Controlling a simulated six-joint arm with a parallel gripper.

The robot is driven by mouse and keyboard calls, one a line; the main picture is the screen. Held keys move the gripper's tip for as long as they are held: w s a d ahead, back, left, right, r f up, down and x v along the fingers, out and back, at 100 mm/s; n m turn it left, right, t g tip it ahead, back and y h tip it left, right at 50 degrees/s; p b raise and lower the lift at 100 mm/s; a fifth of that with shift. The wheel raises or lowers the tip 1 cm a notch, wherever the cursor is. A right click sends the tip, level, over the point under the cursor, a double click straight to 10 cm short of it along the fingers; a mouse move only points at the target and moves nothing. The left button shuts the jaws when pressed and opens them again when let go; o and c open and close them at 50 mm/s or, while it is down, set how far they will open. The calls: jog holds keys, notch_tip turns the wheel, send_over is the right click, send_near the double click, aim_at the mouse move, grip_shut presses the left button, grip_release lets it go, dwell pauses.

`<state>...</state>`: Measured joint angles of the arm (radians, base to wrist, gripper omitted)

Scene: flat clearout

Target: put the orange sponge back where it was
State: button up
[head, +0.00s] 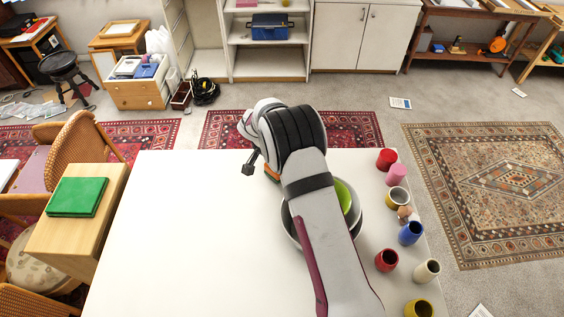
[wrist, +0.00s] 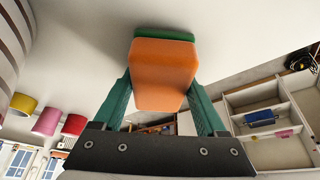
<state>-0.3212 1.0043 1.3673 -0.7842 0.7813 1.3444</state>
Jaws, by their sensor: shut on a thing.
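The orange sponge (wrist: 163,75) has a green layer along one side. In the wrist view, my gripper (wrist: 163,92) has its two green fingers on either side of the sponge and is shut on it. In the head view, only a small orange part of the sponge (head: 271,175) shows beside my arm, over the far part of the white table (head: 190,230). My arm hides most of the sponge and the fingers there. I cannot tell whether the sponge touches the table.
A grey bowl (head: 289,226) with a green thing (head: 343,197) is partly behind my arm. Several cups, such as a blue one (head: 411,233) and a pink one (head: 396,175), line the table's right edge. The table's left half is clear.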

jog(key=shift+f, duration=0.15)
jog(key=o, duration=1.4)
jog(key=shift+f, duration=0.1)
jog(key=v, duration=1.2)
jog(key=shift+r, duration=0.2)
jog(key=shift+n+g+y, duration=0.3)
jog(key=shift+g+y, duration=0.2)
jog(key=shift+g, duration=0.4)
jog(key=s+d+r, duration=0.2)
jog(key=s, duration=0.1)
jog(key=s+d+r, duration=0.3)
jog(key=s, duration=0.1)
jog(key=s+d+r, duration=0.2)
jog(key=s+r, duration=0.1)
jog(key=s, duration=0.1)
jog(key=shift+d+r, duration=0.25)
jog(key=shift+d, duration=0.05)
jog(key=s+n+y, duration=0.1)
jog(key=s, duration=0.7)
jog(key=s+d+r+n+g+y, duration=0.1)
jog(key=s, duration=0.7)
jog(key=s+y, duration=0.2)
jog(key=s, duration=0.7)
jog(key=shift+d+r+n+g, duration=0.25)
jog(key=shift+n+g, duration=0.05)
jog(key=shift+n, duration=0.1)
